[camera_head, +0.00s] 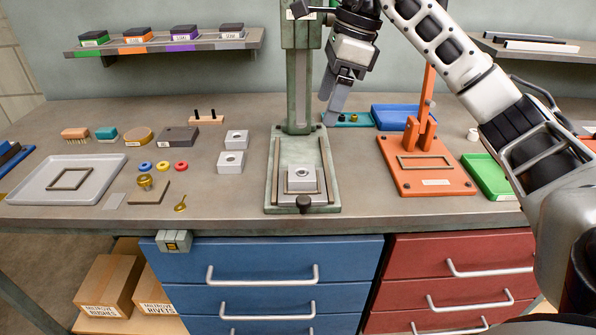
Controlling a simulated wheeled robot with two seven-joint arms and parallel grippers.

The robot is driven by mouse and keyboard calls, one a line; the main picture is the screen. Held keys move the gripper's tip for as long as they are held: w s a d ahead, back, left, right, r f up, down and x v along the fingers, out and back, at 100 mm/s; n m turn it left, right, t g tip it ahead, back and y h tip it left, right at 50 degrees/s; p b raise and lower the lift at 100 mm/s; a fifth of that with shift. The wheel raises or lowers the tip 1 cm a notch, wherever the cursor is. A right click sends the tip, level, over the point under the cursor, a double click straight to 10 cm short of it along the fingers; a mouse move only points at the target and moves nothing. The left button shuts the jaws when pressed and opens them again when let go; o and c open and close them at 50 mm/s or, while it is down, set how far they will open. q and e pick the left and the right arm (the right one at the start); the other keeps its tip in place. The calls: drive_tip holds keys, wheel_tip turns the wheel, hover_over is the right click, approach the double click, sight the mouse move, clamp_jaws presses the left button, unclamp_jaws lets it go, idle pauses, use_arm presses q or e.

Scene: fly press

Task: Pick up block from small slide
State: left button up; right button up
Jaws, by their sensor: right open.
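A light grey block (302,179) with a round hole in its top sits on the small slide (284,197) on the base of the green fly press (275,170). A dark round knob (304,203) is at the front of the slide. My right gripper (333,112) reaches in from the upper right, beside the press column. Its fingers point down and it is open and empty, above and behind the block, apart from it. My left gripper is not in view.
Two similar grey blocks (233,150) stand left of the press. An orange press (428,160) and a green tray (487,174) are at right. A grey tray (106,180), brushes and small parts lie at left. The green column (300,80) rises close beside my gripper.

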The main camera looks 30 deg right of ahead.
hover_over(301, 172)
drive_tip(key=s+d, duration=0.1)
drive_tip(key=d, duration=0.1)
wheel_tip(301, 172, down, 9)
drive_tip(key=shift+s+a+f, duration=0.1)
drive_tip(key=shift+s+a, duration=0.05)
drive_tip(key=shift+p+x, duration=0.75)
drive_tip(key=shift+x, duration=1.95)
drive_tip(key=c, duration=1.2)
drive_tip(key=shift+r, duration=0.2)
